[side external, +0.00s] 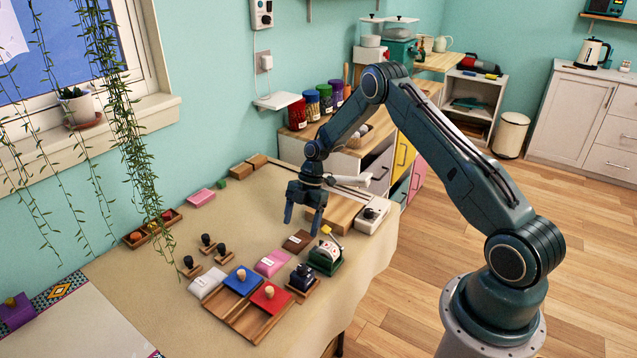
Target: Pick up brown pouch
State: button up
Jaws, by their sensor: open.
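A brown pouch (297,241) lies flat on the cloth-covered table, with a small pale label on it. A pink packet (272,263) lies just in front of it, to the left. My gripper (303,228) is open and empty, with its fingers pointing down. In the picture its fingertips are just above the pouch, apart from each other. The exact height over the table is hard to tell from this one view.
A green device (325,257) stands close to the right of the pouch. A wooden tray with a blue block (242,279) and a red block (270,296), a white packet (207,283) and dark-handled stamps (206,241) are nearby. The table (245,212) behind is mostly clear.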

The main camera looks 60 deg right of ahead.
aim_at(296, 239)
jog(key=shift+x, duration=2.15)
jog(key=shift+w, duration=0.1)
jog(key=c, duration=1.1)
jog(key=shift+o, duration=0.2)
jog(key=shift+r, duration=0.15)
notch_tip(296, 239, up, 20)
